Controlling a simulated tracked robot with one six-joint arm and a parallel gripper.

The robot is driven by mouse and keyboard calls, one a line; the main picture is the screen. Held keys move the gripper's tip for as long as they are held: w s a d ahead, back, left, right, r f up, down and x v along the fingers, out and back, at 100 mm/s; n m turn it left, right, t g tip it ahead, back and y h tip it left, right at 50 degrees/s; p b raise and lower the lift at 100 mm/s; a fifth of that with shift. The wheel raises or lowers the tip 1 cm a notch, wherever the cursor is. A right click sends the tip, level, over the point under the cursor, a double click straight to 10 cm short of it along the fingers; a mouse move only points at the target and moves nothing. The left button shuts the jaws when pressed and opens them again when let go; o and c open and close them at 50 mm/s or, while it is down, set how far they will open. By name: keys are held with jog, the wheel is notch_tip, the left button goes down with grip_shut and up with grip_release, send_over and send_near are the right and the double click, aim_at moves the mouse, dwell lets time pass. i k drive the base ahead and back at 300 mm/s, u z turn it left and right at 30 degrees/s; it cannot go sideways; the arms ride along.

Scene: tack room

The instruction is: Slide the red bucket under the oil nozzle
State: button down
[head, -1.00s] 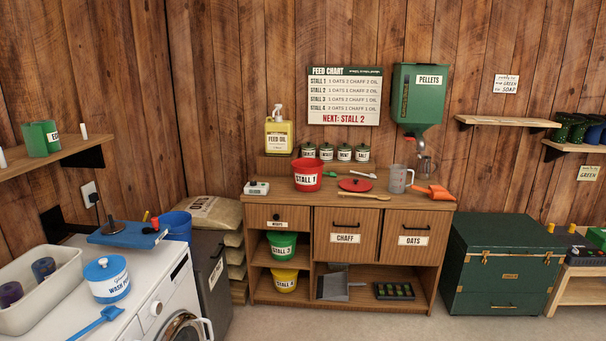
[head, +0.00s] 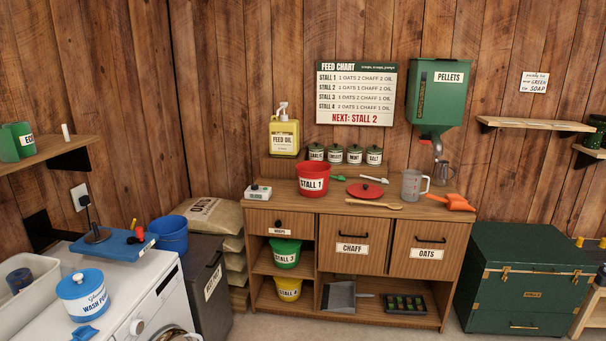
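The red bucket (head: 313,172), labelled STALL 1, stands upright on top of the wooden feed cabinet, left of its middle. The yellow FEED OIL bottle (head: 284,138) with its pump nozzle (head: 282,107) stands on a raised block at the back left of the cabinet top. The bucket is in front and to the right of the bottle, apart from the nozzle. Whether anything is inside the bucket cannot be made out. My gripper does not show in the head view.
A red lid (head: 366,190), wooden spoon (head: 374,204), clear jug (head: 413,184) and orange scoop (head: 457,202) lie right of the bucket. A small white device (head: 258,192) sits at the cabinet's left end. A washing machine (head: 120,290) and green trunk (head: 520,265) flank the cabinet.

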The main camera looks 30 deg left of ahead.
aim_at(313, 175)
jog(key=u, duration=0.1)
jog(key=i, duration=1.5)
jog(key=u, duration=0.35)
jog(key=i, duration=0.7)
jog(key=u, duration=0.6)
jog(key=i, duration=0.65)
jog(key=u, duration=0.75)
jog(key=i, duration=0.5)
jog(key=u, duration=0.75)
jog(key=i, duration=0.55)
jog(key=u, duration=0.05)
